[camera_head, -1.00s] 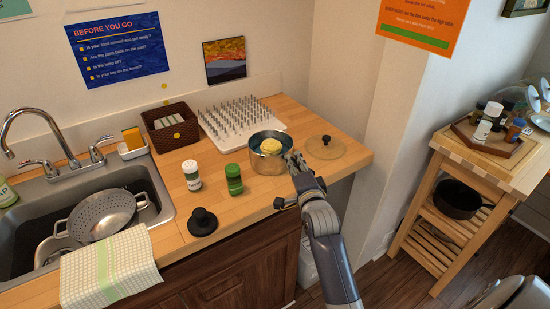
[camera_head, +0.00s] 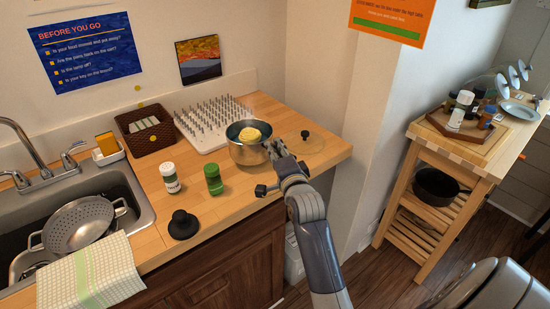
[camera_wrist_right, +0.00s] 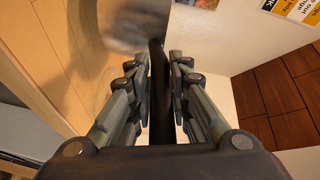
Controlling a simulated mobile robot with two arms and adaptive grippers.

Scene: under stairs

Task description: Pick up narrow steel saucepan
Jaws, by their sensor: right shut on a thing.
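The narrow steel saucepan (camera_head: 242,156) is upright at the right part of the wooden counter, with a round yellow thing (camera_head: 250,134) showing inside. My right gripper (camera_head: 278,152) reaches it from the front right and is shut on its handle. In the right wrist view the dark handle (camera_wrist_right: 158,85) runs between the fingers of my right gripper (camera_wrist_right: 160,75), and the steel pan body (camera_wrist_right: 130,25) is blurred at the top. A gap under the pan is hard to make out. My left gripper is not in view.
A glass lid (camera_head: 310,143) lies right of the pan. A spiked white board (camera_head: 188,127) is behind it. A green jar (camera_head: 213,180), a white-lidded jar (camera_head: 170,178) and a black knob-topped object (camera_head: 183,225) stand to the left. A sink holds a colander (camera_head: 75,225). A wooden cart (camera_head: 400,190) stands right.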

